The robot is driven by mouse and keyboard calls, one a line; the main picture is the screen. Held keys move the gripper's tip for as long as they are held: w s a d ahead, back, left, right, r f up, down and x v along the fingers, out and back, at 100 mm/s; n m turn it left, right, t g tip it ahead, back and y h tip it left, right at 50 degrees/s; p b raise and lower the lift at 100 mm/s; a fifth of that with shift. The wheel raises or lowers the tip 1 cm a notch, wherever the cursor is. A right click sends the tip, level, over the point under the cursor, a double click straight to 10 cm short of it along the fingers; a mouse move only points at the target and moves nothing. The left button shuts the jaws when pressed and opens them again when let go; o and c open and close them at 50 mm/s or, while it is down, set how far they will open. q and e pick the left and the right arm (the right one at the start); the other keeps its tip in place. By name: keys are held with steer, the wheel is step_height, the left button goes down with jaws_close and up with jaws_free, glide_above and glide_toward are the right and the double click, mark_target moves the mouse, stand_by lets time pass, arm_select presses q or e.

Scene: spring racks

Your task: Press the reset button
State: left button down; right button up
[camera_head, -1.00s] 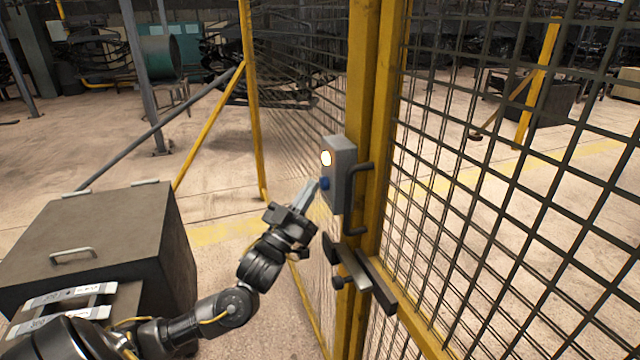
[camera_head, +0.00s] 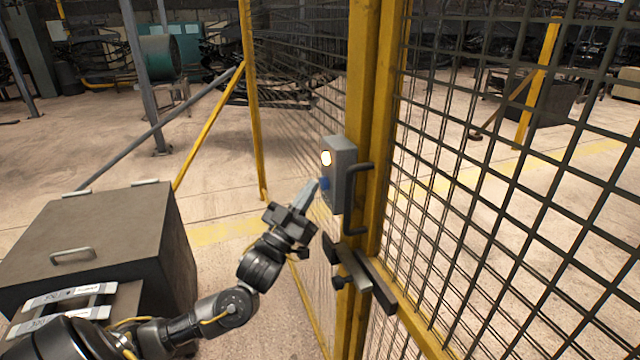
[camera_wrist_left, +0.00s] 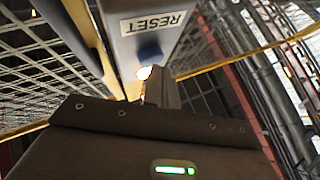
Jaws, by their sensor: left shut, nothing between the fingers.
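A grey control box (camera_head: 343,165) is fixed to the yellow gate post. Its face has a lit white round lamp (camera_head: 326,158) above a blue button (camera_head: 324,184). In the left wrist view the box carries a RESET label (camera_wrist_left: 153,22) beside the blue button (camera_wrist_left: 149,52), with the glowing lamp (camera_wrist_left: 144,72) beyond it. My left gripper (camera_head: 313,184) is shut and empty, its tips close to the blue button. Whether the tips touch the button I cannot tell. My right gripper is not in view.
The yellow post (camera_head: 361,100) and wire mesh gate (camera_head: 500,200) stand right of the box. A black handle (camera_head: 358,200) and a latch (camera_head: 355,272) are on the gate close by. A dark cabinet (camera_head: 90,240) stands at the left. Open floor lies behind it.

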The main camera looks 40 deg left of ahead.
arm_select(q)
steer(key=shift+w+d, duration=0.1)
stand_by(0.5)
steer(key=shift+w+d, duration=0.15)
steer(key=shift+w, duration=0.1)
steer(key=shift+s, duration=0.1)
stand_by(0.3)
steer(key=shift+s, duration=0.2)
steer(key=shift+a, duration=0.2)
steer(key=s+a, duration=0.3)
steer(key=s, duration=0.2)
steer(key=shift+a+p, duration=0.2)
steer(key=shift+p, duration=0.15)
stand_by(0.7)
